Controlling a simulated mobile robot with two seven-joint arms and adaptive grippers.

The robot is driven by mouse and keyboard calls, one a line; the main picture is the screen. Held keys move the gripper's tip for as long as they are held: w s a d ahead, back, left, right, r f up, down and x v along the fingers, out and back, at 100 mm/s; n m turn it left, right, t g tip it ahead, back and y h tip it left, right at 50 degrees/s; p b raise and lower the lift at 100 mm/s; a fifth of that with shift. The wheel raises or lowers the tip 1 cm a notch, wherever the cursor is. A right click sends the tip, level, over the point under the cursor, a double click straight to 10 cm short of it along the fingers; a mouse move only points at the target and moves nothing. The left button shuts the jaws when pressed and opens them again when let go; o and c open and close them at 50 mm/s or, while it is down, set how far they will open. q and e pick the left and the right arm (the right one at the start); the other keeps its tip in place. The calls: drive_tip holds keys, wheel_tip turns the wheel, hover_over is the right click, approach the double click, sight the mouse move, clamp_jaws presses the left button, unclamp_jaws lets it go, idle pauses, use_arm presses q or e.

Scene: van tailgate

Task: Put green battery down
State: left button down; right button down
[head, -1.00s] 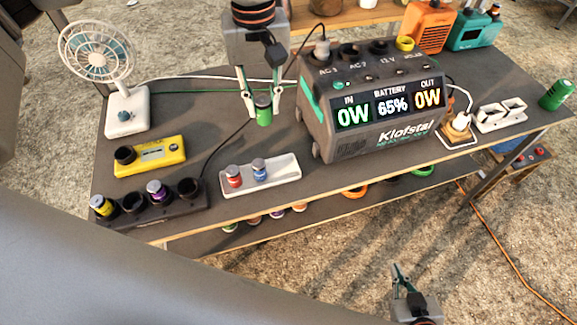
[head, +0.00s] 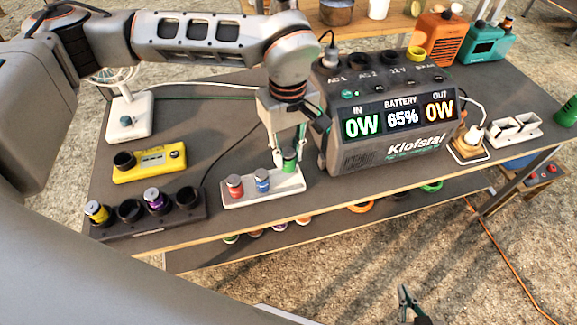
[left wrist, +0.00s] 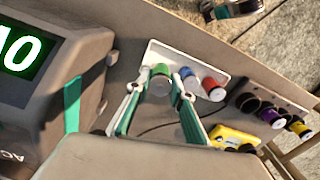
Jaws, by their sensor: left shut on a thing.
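The green battery (head: 289,162) is upright between the fingers of my left gripper (head: 288,150), at the right end of the white tray (head: 240,200). The left wrist view shows the green battery (left wrist: 160,70) between the fingertips, over the tray (left wrist: 225,62). I cannot tell whether its base touches the tray. A red battery (head: 235,186) and a blue battery (head: 262,181) stand in the tray to its left. My right gripper (head: 408,298) is at the bottom edge of the head view, away from the table; its jaw opening is unclear.
The power station (head: 385,125) stands close to the right of my left gripper. A black holder (head: 150,226) with yellow and purple batteries and a yellow tester (head: 150,166) lie to the left. A fan (head: 127,115) stands behind, partly hidden by my arm.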

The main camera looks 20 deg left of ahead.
sight(288, 168)
use_arm(q)
drive_tip(key=shift+f, duration=2.65)
use_arm(e)
drive_tip(key=shift+f, duration=0.15)
use_arm(q)
drive_tip(key=shift+b, duration=0.3)
drive_tip(key=shift+f, duration=0.15)
drive_tip(key=c, duration=1.8)
unclamp_jaws()
drive_tip(key=shift+o, duration=0.2)
